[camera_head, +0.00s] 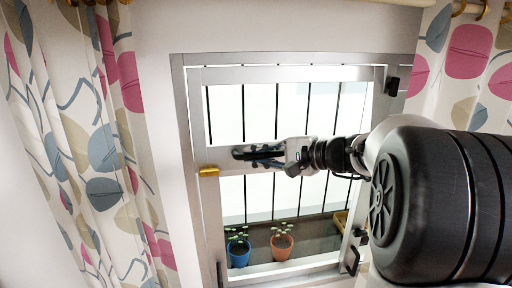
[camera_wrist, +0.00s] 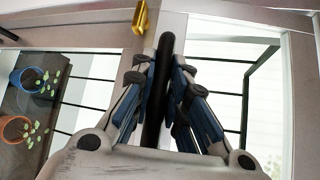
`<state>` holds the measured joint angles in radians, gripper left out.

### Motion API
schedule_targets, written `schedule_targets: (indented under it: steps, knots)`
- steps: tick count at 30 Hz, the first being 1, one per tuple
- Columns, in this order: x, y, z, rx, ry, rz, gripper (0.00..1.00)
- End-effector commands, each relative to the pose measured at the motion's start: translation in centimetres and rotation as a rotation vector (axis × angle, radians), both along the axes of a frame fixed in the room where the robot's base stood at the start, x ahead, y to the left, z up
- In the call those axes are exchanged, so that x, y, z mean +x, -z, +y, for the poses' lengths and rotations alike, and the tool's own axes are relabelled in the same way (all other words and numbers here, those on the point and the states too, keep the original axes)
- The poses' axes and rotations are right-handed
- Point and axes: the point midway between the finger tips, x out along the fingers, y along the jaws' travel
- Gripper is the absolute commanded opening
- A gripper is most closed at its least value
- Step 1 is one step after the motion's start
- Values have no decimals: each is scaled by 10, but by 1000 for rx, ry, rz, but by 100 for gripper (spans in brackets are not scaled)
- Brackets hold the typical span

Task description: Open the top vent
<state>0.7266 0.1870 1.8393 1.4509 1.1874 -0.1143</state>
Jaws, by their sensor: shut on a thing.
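The window (camera_head: 180,110) has a grey frame with an upper pane and a lower pane. The top vent (camera_head: 285,74) is the upper pane, with vertical dark bars showing behind it. A black bar handle (camera_wrist: 160,90) lies near the crossbar between the panes. My gripper (camera_head: 240,154) is at this handle, and in the wrist view its fingers (camera_wrist: 158,62) are closed on both sides of it. A gold latch (camera_head: 208,171) is on the left of the crossbar, and it also shows in the wrist view (camera_wrist: 140,17). I cannot tell whether the vent stands ajar.
A blue pot (camera_head: 239,253) and an orange pot (camera_head: 281,246) with plants stand behind the lower pane. Patterned curtains hang at the left (camera_head: 95,150) and right (camera_head: 465,60). Black fittings (camera_head: 391,86) sit on the frame's right side.

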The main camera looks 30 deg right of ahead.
Motion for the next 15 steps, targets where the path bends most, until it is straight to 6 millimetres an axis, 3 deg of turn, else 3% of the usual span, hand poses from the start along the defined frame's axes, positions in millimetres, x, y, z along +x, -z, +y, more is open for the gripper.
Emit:
schedule_targets:
  steps: [6, 15]
  knots:
    - [-34, -19, 10, 16, 0, 63, 0]
    - [-65, -43, 19, 17, -2, 61, 0]
